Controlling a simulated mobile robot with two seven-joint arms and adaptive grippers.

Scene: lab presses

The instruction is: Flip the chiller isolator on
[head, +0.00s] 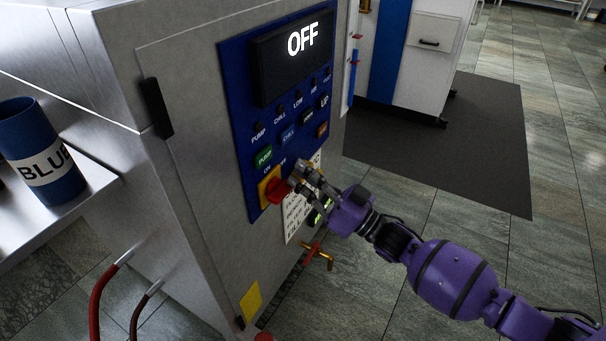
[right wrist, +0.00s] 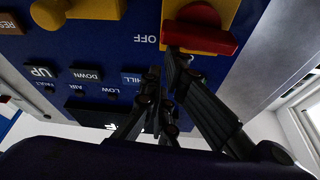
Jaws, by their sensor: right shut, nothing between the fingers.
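The chiller isolator is a red rotary handle (head: 278,190) on a yellow plate (head: 264,187), low on the blue control panel. The display (head: 303,40) above reads OFF. In the right wrist view, which is upside down, the red handle (right wrist: 200,38) lies crosswise on its yellow plate at the top, near the word OFF. My right gripper (head: 297,178) is shut and empty, just right of the handle in the head view. In the right wrist view its fingertips (right wrist: 165,72) are close to the handle; I cannot tell if they touch. My left gripper is out of view.
A green PUMP button (head: 264,155), a blue CHILL button (head: 289,135) and more switches sit just above. A brass tap (head: 318,257) sticks out below. A blue cup (head: 40,150) stands on a shelf at left. Floor at right is open.

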